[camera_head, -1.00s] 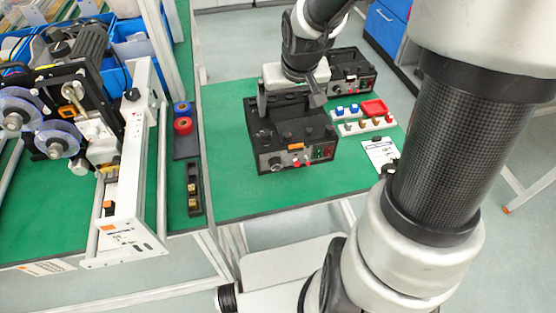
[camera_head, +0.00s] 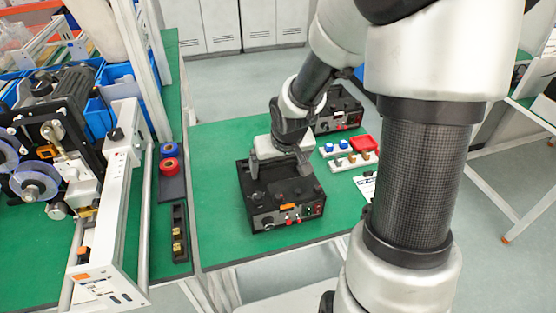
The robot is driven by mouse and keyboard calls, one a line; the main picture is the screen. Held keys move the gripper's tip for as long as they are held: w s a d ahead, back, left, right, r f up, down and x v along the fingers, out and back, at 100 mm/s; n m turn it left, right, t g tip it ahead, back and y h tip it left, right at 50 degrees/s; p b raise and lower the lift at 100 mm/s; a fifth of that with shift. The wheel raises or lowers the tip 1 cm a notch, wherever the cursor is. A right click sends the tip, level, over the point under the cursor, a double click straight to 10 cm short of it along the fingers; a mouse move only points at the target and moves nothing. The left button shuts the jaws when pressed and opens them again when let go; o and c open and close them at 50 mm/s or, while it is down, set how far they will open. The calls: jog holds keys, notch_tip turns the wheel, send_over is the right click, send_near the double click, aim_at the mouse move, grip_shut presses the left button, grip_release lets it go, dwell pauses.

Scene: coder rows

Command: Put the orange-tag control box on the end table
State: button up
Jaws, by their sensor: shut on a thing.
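The orange-tag control box (camera_head: 285,211) is a black box with knobs on top and an orange tag, red buttons and sockets on its front face. It is at the middle of the green-topped end table (camera_head: 215,240) in the head view. My gripper (camera_head: 279,170) is over the box's rear part, fingers pointing down, shut on it. The fingertips partly hide the box's rear edge. I cannot tell whether the box's underside touches the green top.
A second black box (camera_head: 340,112) stands behind on the same table. A reel machine (camera_head: 60,150) stands left. The table's front left is clear.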

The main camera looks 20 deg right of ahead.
jog(key=shift+w+f, duration=0.15)
jog(key=shift+w, duration=0.05)
jog(key=o, duration=1.8)
jog(key=shift+s+f, duration=0.1)
jog(key=shift+s, duration=0.1)
jog(key=shift+o, duration=0.2)
jog(key=shift+r, duration=0.5)
jog(key=p+v, duration=0.5)
jog(key=v, duration=0.6)
jog(key=shift+s, duration=0.25)
jog(key=shift+r, duration=0.1)
